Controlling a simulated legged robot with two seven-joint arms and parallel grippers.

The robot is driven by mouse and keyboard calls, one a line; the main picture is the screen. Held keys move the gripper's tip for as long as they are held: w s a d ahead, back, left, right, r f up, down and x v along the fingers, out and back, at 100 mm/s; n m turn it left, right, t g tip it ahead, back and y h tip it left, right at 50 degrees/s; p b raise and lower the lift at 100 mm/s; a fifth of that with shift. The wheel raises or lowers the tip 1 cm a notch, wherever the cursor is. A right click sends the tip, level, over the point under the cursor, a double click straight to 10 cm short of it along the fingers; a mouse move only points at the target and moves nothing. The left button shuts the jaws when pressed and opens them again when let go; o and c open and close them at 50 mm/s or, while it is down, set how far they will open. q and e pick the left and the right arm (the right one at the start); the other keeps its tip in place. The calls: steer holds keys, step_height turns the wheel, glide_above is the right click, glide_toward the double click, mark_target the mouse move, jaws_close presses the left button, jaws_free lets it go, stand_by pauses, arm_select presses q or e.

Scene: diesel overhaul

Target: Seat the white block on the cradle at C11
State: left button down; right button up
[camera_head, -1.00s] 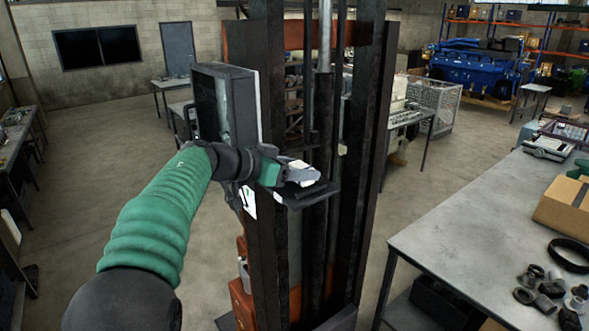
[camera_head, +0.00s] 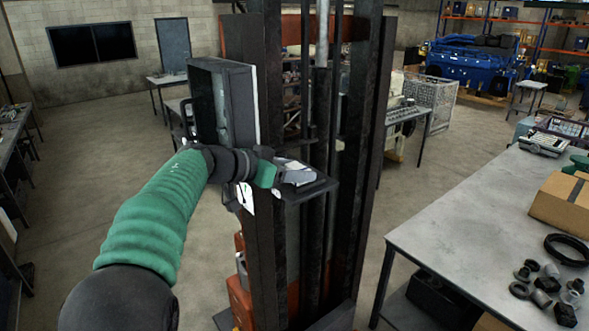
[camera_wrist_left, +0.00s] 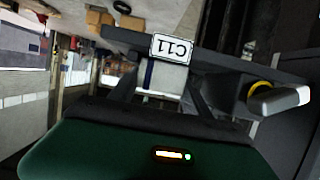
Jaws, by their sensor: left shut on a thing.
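My left gripper (camera_head: 285,176) is at the dark ledge (camera_head: 320,187) on the black upright frame. In the left wrist view, the gripper (camera_wrist_left: 163,88) is shut on the white block (camera_wrist_left: 168,78), which has a dark blue stripe. The C11 label (camera_wrist_left: 172,48) appears upside down just beyond the block, on a dark bar (camera_wrist_left: 225,65). In the head view a pale shape at the fingers, probably the block, lies low over the ledge. The block's underside is hidden, so I cannot tell whether it touches the cradle. My right gripper is not in view.
The black mast (camera_head: 270,250) stands close around the ledge. A grey box-like panel (camera_head: 222,105) is beside my wrist. A white-tipped handle with a yellow ring (camera_wrist_left: 280,99) is near the gripper. The bench (camera_head: 450,235) at right holds a carton (camera_head: 562,207) and loose parts.

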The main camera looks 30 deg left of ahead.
arm_select(q)
steer(key=c, duration=0.9)
jaws_free()
steer(key=shift+s, duration=0.1)
steer(key=o, duration=0.5)
steer(key=shift+a, duration=0.5)
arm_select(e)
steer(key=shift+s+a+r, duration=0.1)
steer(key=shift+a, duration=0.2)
arm_select(q)
steer(key=shift+s, duration=0.1)
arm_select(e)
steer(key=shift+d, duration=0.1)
